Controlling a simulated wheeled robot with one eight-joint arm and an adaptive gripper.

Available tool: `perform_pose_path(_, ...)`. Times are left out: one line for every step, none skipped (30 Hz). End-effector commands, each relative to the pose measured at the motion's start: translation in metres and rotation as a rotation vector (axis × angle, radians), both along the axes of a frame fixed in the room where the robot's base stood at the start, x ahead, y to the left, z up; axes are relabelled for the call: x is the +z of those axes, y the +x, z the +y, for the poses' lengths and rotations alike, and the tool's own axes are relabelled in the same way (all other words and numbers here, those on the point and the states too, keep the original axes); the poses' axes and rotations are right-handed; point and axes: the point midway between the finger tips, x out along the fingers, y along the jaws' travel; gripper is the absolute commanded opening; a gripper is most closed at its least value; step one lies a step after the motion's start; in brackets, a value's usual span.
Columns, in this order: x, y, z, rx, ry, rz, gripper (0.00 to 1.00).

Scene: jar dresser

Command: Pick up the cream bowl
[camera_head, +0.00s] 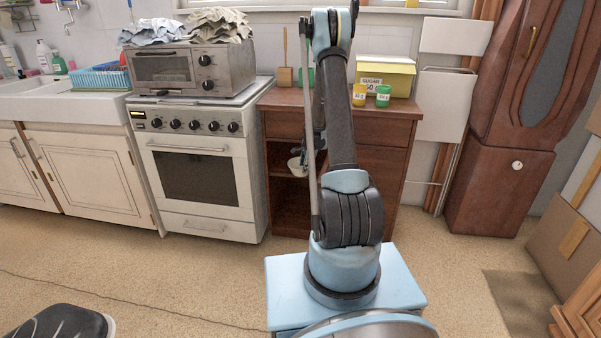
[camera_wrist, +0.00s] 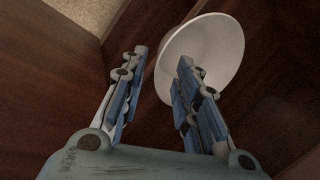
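The cream bowl (camera_wrist: 215,45) is in the wrist view at the top centre, with its hollow side showing. My gripper (camera_wrist: 162,58) is open, its two fingers on either side of the bowl's near left rim. The right finger overlaps the bowl's inside, and the left finger is outside the rim. A gap shows between the fingers, and I cannot tell whether either touches the bowl. In the head view, the bowl (camera_head: 296,164) is small, at the open compartment of the dresser (camera_head: 388,165). My arm partly hides the gripper there.
The dresser top holds a yellow sugar box (camera_head: 398,78), a yellow jar (camera_head: 359,96) and a green jar (camera_head: 383,96). A white stove (camera_head: 190,175) stands left of the dresser. Brown wooden panels (camera_wrist: 50,90) surround the gripper closely. Floor (camera_head: 180,285) is clear before the stove.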

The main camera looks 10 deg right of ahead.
Motion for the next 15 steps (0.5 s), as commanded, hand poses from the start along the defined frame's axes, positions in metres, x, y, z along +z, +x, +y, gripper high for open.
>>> perform_pose_path(-0.002, 0.001, 0.000, 0.000, 0.000, 0.000, 0.29)
perform_pose_path(-0.003, 0.001, 0.000, 0.000, 0.000, 0.000, 0.29)
perform_pose_path(-0.004, 0.002, 0.000, 0.000, 0.000, 0.000, 0.29)
perform_pose_path(-0.005, 0.002, 0.000, 0.000, 0.000, 0.000, 0.29)
perform_pose_path(-0.006, 0.003, 0.001, 0.000, 0.000, 0.000, 0.29)
perform_pose_path(-0.008, 0.004, 0.001, 0.000, 0.000, 0.000, 0.29)
perform_pose_path(-0.010, 0.005, 0.001, 0.000, 0.000, 0.000, 0.29)
perform_pose_path(-0.013, 0.006, 0.001, 0.000, 0.000, 0.000, 0.29)
perform_pose_path(-0.017, 0.008, 0.002, 0.000, 0.000, 0.000, 0.29)
perform_pose_path(-0.020, 0.010, 0.002, 0.000, 0.000, 0.000, 0.29)
perform_pose_path(-0.023, 0.012, 0.003, 0.000, 0.000, 0.000, 0.29)
perform_pose_path(-0.028, 0.013, 0.003, 0.000, 0.000, 0.000, 0.29)
perform_pose_path(-0.031, 0.015, 0.004, 0.000, 0.000, 0.000, 0.29)
perform_pose_path(-0.034, 0.016, 0.004, 0.000, 0.000, 0.000, 0.29)
perform_pose_path(-0.038, 0.018, 0.004, 0.000, 0.000, 0.000, 0.29)
